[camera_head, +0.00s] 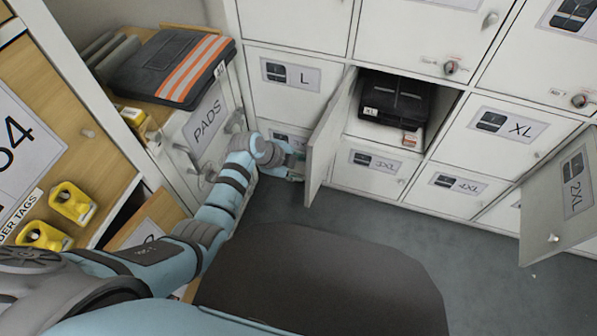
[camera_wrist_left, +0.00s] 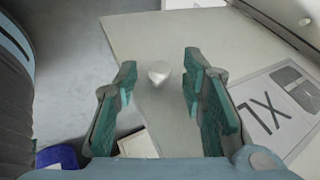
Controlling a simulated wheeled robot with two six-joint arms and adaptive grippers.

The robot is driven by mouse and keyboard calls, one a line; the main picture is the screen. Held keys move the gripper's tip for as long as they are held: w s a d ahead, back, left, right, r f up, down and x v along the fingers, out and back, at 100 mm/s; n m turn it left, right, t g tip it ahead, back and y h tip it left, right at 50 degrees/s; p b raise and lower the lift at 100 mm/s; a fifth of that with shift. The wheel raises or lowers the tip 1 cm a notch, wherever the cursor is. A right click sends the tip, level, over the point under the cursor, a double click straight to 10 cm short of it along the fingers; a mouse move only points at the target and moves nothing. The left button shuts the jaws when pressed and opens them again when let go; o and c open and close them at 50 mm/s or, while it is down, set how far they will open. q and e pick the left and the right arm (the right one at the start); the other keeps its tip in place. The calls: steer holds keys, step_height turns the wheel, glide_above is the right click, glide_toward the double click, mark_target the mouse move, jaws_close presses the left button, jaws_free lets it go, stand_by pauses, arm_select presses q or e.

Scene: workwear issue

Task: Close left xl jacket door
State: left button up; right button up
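The XL jacket door (camera_head: 327,135) stands swung open on the left side of an open locker compartment. Inside it lies a folded black jacket (camera_head: 398,95) with an XL tag. My left gripper (camera_head: 294,166) is at the outer side of this door. Its two fingers (camera_wrist_left: 160,80) are apart, with the knob between them in the picture and gaps on both sides. Contact is not visible. My right gripper is out of view.
Another door, labelled 2XL (camera_head: 565,195), stands open at the right. The closed lockers include L (camera_head: 290,76), 3XL (camera_head: 375,163) and 4XL (camera_head: 457,186). Grey floor (camera_head: 450,240) is clear before the lockers.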

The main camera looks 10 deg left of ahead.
arm_select(q)
steer(key=shift+d+f, duration=0.1)
jaws_close()
stand_by(0.3)
